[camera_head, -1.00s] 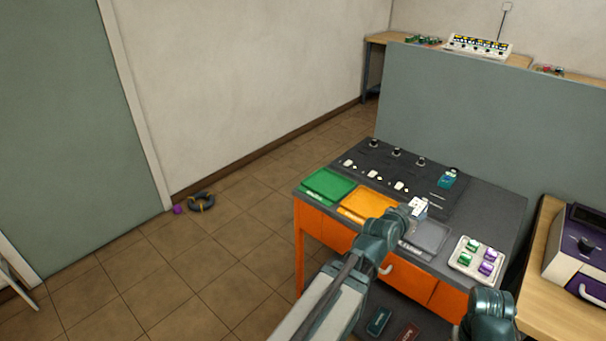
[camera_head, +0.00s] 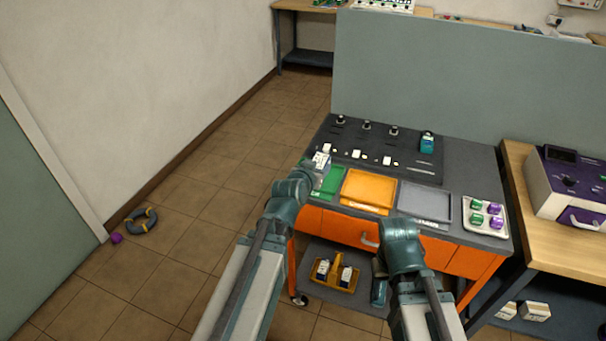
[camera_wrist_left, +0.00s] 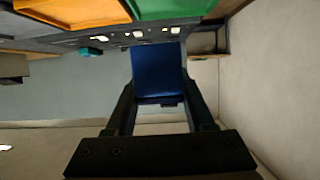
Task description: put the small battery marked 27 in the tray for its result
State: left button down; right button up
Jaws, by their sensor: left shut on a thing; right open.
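My left gripper (camera_head: 319,168) is shut on a small battery (camera_head: 321,160). The battery looks blue in the left wrist view (camera_wrist_left: 158,75) and pale-topped in the head view; no number is readable. It is held over the left end of the green tray (camera_head: 329,187), and I cannot tell whether it touches the tray. The orange tray (camera_head: 368,190) and the grey tray (camera_head: 424,203) lie to the right of the green one and look empty. My right gripper (camera_head: 400,232) is open, in front of the cart below the grey tray; its fingertips are mostly hidden.
A white holder (camera_head: 487,229) with green and purple cells stands on the cart's right. A teal block (camera_head: 427,142) stands on the dark test panel (camera_head: 365,150) behind the trays. A yellow caddy (camera_head: 335,275) is on the lower shelf. A purple-and-white machine (camera_head: 575,190) stands at right.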

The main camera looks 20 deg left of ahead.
pick_arm(q)
jog(key=w+d+f+b, duration=0.1)
jog(key=d+f, duration=0.1)
jog(key=d, duration=0.1)
jog(key=w+d+f+b, duration=0.1)
jog(key=d+b, duration=0.1)
jog(key=d, duration=0.1)
jog(key=w+d+f+b, duration=0.1)
jog(key=d+f+b, duration=0.1)
jog(key=d, duration=0.2)
jog(key=shift+w+f, duration=0.15)
jog(key=shift+f, duration=0.2)
jog(key=shift+d+b, duration=0.3)
jog(key=shift+d, duration=0.2)
jog(key=w+a, duration=0.2)
jog(key=a, duration=0.2)
jog(key=w+a+f+b, duration=0.1)
jog(key=w+a, duration=0.2)
jog(key=a, duration=0.2)
jog(key=w+a, duration=0.2)
jog(key=a, duration=0.3)
jog(key=shift+w+f, duration=0.2)
notch_tip(320, 180, down, 4)
jog(key=b, duration=0.4)
jog(key=shift+a+r, duration=0.15)
jog(key=shift+r, duration=0.1)
jog(key=shift+f, duration=0.1)
jog(key=shift+f, duration=0.15)
jog(key=shift+c, duration=1.3)
grip_release()
